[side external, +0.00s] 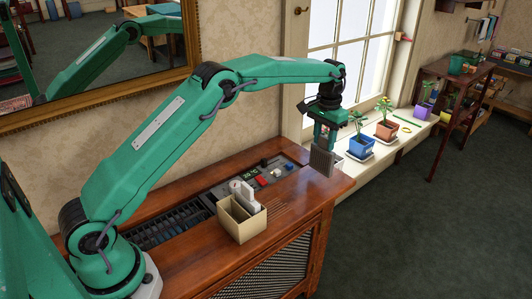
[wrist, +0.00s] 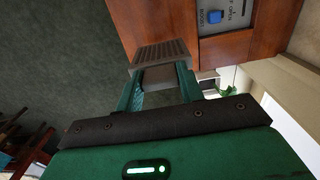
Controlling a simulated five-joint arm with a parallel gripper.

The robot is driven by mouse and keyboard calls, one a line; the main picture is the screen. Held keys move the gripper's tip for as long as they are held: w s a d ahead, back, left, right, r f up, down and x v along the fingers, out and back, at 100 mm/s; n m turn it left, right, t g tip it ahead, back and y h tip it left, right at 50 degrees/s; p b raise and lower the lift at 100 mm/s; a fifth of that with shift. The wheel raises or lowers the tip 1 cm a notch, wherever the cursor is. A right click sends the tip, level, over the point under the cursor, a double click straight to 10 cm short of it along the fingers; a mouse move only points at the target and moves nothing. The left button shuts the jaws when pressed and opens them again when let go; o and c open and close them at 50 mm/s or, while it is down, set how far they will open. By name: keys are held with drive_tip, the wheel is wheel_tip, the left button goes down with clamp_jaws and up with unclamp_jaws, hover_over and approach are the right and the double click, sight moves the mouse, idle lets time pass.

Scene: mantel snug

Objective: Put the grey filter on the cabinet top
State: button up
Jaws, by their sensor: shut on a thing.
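The grey filter (side external: 321,162) is a ribbed grey block. It hangs below my gripper (side external: 325,140) near the right end of the cabinet top (side external: 287,207), which is brown wood. My gripper is shut on the filter. In the wrist view the filter (wrist: 160,54) sits between the two green fingertips, with its ribbed end beyond them. There it overlaps the edge of the wooden cabinet top (wrist: 160,18), with dark floor to the left. I cannot tell how large the gap is between the filter's lower edge and the wood.
A control panel (side external: 282,180) with coloured buttons is set into the cabinet top. A beige box (side external: 242,222) holding white items stands at the front. Potted plants, including a blue pot (side external: 361,146), line the windowsill. Bare wood lies to the right of the box.

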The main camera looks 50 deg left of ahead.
sight(323, 148)
drive_tip(key=shift+f, duration=1.75)
drive_tip(key=o, duration=1.2)
drive_tip(key=shift+r, duration=0.15)
wheel_tip(323, 148, up, 11)
drive_tip(key=shift+r, duration=0.55)
drive_tip(key=shift+r, duration=0.1)
